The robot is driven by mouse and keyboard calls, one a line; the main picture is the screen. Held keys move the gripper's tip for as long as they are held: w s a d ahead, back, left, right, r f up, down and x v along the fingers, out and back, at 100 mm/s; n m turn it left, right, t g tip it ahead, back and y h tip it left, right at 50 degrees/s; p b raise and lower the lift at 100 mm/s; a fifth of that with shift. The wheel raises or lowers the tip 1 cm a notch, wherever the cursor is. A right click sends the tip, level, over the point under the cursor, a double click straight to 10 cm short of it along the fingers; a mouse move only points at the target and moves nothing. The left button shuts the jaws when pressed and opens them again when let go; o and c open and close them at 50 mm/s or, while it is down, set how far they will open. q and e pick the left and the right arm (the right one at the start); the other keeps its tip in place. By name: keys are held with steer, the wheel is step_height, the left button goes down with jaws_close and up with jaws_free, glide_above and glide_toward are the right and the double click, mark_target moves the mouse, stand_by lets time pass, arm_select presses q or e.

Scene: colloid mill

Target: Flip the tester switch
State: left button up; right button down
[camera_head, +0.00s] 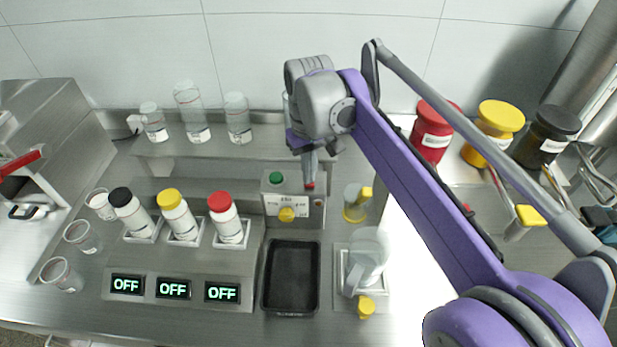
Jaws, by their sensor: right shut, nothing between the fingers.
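A small grey control box (292,207) stands at the middle of the bench. It has a green button (276,178) on its top left, a red button (310,187) on its top right and a yellow knob (287,214) on its front. My right gripper (309,181) points down with its fingers shut and empty, its tips right at the red button. I cannot tell whether they touch it. The gripper and arm hide part of the shelf behind. My left gripper is not in view.
Three displays (173,289) at the front left read OFF. Bottles with black, yellow (178,214) and red caps stand behind them. A black tray (291,278) lies before the box. A clear pitcher (367,255) stands to its right. Large capped jars (493,131) stand at the back right.

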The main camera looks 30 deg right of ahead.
steer(key=shift+r+p, duration=2.55)
steer(key=shift+r, duration=0.95)
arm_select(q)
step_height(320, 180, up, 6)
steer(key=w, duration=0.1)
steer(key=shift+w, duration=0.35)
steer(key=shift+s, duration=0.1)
arm_select(e)
steer(key=shift+f, duration=0.15)
